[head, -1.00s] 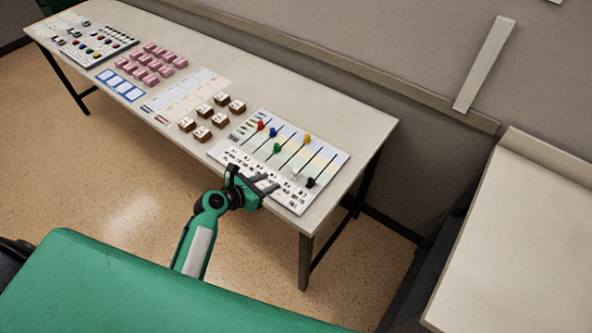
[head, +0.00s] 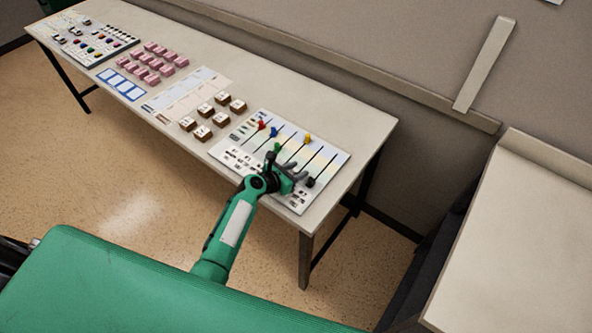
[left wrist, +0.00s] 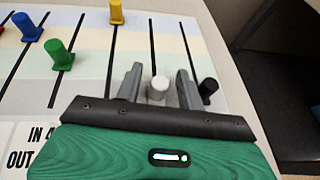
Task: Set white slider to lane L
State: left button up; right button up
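The slider panel (head: 335,160) lies near the right end of the long table, with several coloured knobs on dark slots. The white slider (left wrist: 158,88) shows in the left wrist view, near the lower end of its slot. My left gripper (head: 299,171) is over the panel's near side; in the left wrist view the gripper (left wrist: 158,73) is open, one finger on each side of the white knob, with visible gaps. The gripper hides the white knob in the head view. The black slider (left wrist: 208,88) stands just right of the right finger. My right gripper is out of view.
Green (left wrist: 61,54), blue (left wrist: 27,27) and yellow (left wrist: 116,11) sliders stand left of the fingers. Brown-and-white blocks (head: 202,132) and pink blocks (head: 168,60) lie farther left on the table (head: 330,110). Another pale surface (head: 530,240) is at the right.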

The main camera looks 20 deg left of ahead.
aim_at(305, 166)
pick_arm(q)
grip_shut()
jog(key=shift+w+d+b, duration=0.15)
jog(key=shift+w+d, duration=0.15)
jog(key=shift+w, duration=0.5)
jog(key=shift+w+d+b, duration=0.15)
jog(key=shift+w+d, duration=0.1)
jog(key=shift+w, duration=0.6)
jog(key=shift+w+d+b, duration=0.15)
jog(key=shift+w+d, duration=0.15)
jog(key=shift+w, duration=0.5)
jog(key=shift+s, duration=0.1)
grip_release()
jog(key=shift+s+a, duration=0.1)
jog(key=shift+s, duration=0.05)
jog(key=v, duration=1.3)
jog(key=shift+s+a+r, duration=0.1)
jog(key=shift+s+a, duration=0.05)
jog(key=shift+s, duration=0.05)
